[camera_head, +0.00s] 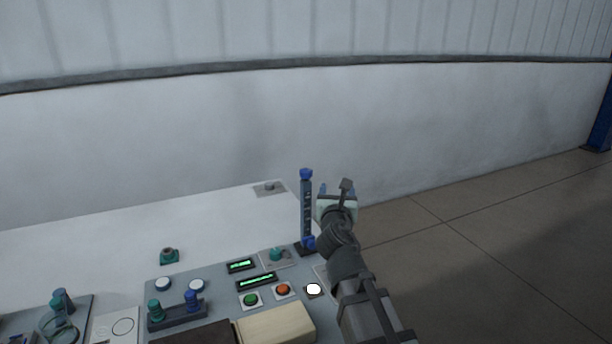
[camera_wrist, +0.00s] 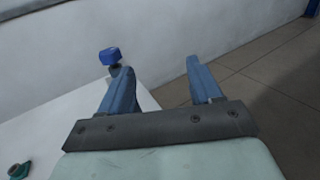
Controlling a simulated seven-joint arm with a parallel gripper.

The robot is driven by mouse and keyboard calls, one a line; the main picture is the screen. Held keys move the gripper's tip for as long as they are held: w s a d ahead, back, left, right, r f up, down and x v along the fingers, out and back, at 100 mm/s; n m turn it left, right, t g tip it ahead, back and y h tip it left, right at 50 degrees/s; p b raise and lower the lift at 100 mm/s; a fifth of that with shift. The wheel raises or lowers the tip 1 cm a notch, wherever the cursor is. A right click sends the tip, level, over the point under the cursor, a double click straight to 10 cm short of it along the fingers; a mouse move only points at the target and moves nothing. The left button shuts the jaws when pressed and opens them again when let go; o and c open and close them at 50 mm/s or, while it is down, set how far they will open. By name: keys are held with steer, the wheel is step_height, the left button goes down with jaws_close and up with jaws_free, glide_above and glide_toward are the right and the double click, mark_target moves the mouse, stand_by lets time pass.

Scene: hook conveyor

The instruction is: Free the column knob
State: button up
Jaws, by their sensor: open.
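A dark upright column (camera_head: 306,208) stands at the right back of the console, with a blue knob (camera_head: 306,173) at its top and another blue piece (camera_head: 309,242) near its foot. My gripper (camera_head: 337,191) is just right of the column, near its upper part, and looks apart from it. In the wrist view the blue knob (camera_wrist: 110,56) shows beyond the left finger, outside the jaws. The two blue fingers of my gripper (camera_wrist: 158,80) are spread with nothing between them. Most of the column is hidden behind the left finger in the wrist view.
The grey console panel (camera_head: 222,283) carries green (camera_head: 251,299) and red (camera_head: 283,290) buttons, lit displays and a teal knob (camera_head: 277,254). A teal piece (camera_head: 169,256) sits on the white table (camera_head: 120,235). Open floor (camera_head: 480,230) lies to the right.

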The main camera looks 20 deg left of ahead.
steer(key=w+d+f+m, duration=0.1)
steer(key=w+d+m, duration=0.1)
steer(key=d, duration=0.2)
steer(key=m+g+y, duration=0.5)
steer(key=m+y, duration=0.3)
steer(key=m, duration=2)
glide_toward(309, 175)
steer(key=x, duration=1.1)
steer(key=shift+w+a, duration=0.2)
steer(key=shift+a, duration=0.2)
steer(key=shift+c, duration=0.2)
